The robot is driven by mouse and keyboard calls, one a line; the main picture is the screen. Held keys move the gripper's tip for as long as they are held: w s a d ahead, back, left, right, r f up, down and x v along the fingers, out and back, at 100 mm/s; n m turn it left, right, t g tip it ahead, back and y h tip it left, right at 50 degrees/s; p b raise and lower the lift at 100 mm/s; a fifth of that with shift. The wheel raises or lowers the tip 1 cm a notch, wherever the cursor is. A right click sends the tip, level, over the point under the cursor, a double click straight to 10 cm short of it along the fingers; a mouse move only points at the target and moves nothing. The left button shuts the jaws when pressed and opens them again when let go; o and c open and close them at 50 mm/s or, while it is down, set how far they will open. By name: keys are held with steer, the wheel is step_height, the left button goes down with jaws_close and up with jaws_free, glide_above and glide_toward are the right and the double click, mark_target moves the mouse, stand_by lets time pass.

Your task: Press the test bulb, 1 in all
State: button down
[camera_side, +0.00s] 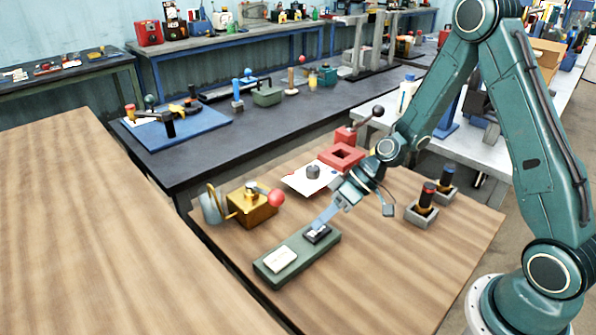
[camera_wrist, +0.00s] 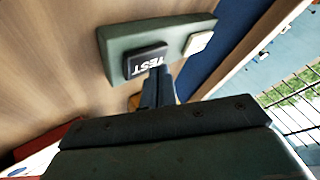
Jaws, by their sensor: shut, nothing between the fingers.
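A green base (camera_side: 291,267) lies on the wooden tabletop. It carries a black block (camera_side: 323,238) at its far end and a pale plate (camera_side: 281,259) at its near end. In the wrist view the black block (camera_wrist: 140,64) reads TEST, and the pale plate (camera_wrist: 198,43) sits apart from it on the green base (camera_wrist: 120,36). My gripper (camera_side: 319,225) is shut and empty, pointing down at the black block. In the wrist view the fingertips (camera_wrist: 158,74) overlap the block's edge by the lettering. I cannot tell whether they touch it.
A brass device (camera_side: 252,207) with a red ball knob stands left of the base. Behind my gripper are a red square-holed block (camera_side: 342,157) and a white plate (camera_side: 308,178). The tabletop's front is clear.

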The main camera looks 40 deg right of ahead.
mark_target(322, 230)
steer(key=shift+f, duration=0.4)
stand_by(0.6)
steer(key=shift+r, duration=0.1)
stand_by(0.3)
steer(key=shift+r, duration=0.75)
steer(key=shift+r, duration=2.5)
steer(key=shift+r, duration=0.1)
